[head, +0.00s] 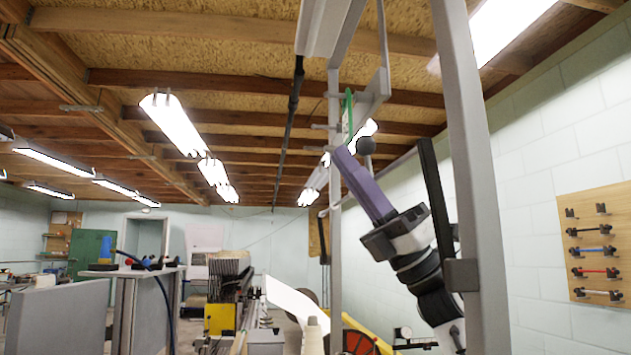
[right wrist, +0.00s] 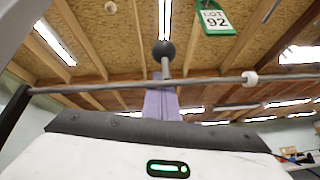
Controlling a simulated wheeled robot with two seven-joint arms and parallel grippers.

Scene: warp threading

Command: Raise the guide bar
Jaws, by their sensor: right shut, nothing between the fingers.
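The guide bar shows in the right wrist view as a thin grey rod (right wrist: 110,86) running across the picture, with a black ball knob (right wrist: 163,50) on a short stem and a white collar to its right. In the head view the black knob (head: 365,146) is beside the tip of my right gripper (head: 347,160). That gripper has purple fingers, shut together and empty, pointing up and left. In the right wrist view the purple fingers (right wrist: 161,103) reach up to the rod just below the knob. I cannot tell whether they touch it. My left gripper is not in view.
A grey upright post (head: 470,160) stands close to the right of my right arm. A second upright (head: 334,250) stands left of the gripper. A green-framed "LOT 92" tag (right wrist: 216,20) hangs near the knob. A tool board (head: 595,245) is on the right wall.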

